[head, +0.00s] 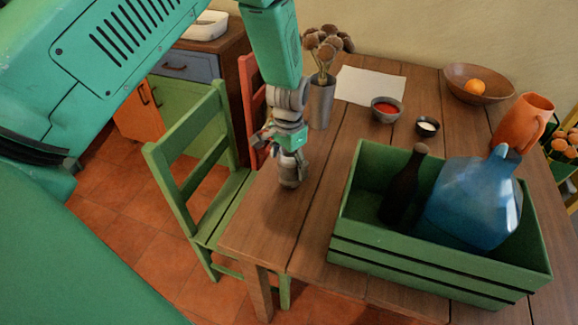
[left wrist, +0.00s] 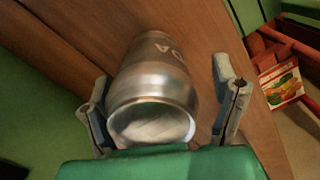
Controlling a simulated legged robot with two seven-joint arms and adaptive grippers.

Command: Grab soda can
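The soda can (left wrist: 155,78) is silver-grey with dark letters "DA" visible. In the left wrist view it lies between the two fingers of my left gripper (left wrist: 163,90). The fingers are spread. A clear gap shows between the can and the right-hand finger; the left-hand finger is close to the can, and I cannot tell if it touches. In the head view my left gripper (head: 290,165) points down at the left part of the wooden table (head: 318,205), and the can is hard to tell apart from it there. My right gripper is not in view.
A green crate (head: 430,270) with a dark bottle (head: 403,185) and a blue jug (head: 475,200) stands to the right. A metal vase (head: 321,103) of dried flowers stands just behind the gripper. A green chair (head: 205,185) is at the table's left edge.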

